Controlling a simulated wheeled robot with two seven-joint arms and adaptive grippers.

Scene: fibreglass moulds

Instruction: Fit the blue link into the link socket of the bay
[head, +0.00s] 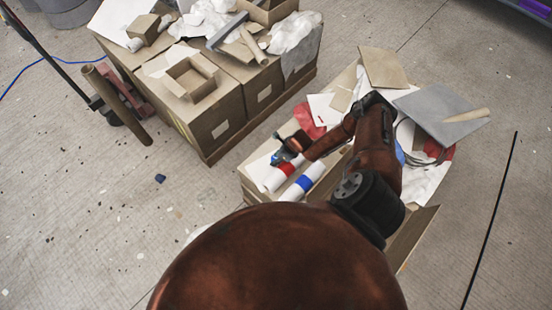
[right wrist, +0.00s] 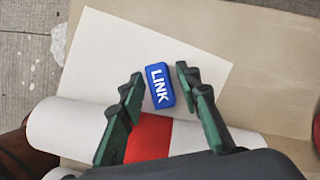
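The blue link (right wrist: 160,85), a small block with white LINK lettering, lies on a white sheet (right wrist: 125,50) in the right wrist view. My right gripper (right wrist: 159,76) is open, with its green fingers on either side of the link. I cannot tell whether they touch it. In the head view my right gripper (head: 284,156) is low over the near left part of the cluttered box top, where the link is too small to make out clearly. My left gripper is not in view. I cannot make out the bay or its link socket.
A white roll with a red band (head: 283,172) lies close to the right gripper, beside a roll with a blue band (head: 304,182). A grey board (head: 438,112) lies farther right. Cardboard boxes (head: 220,125) stand at the back left. A small blue piece (head: 160,179) lies on open floor.

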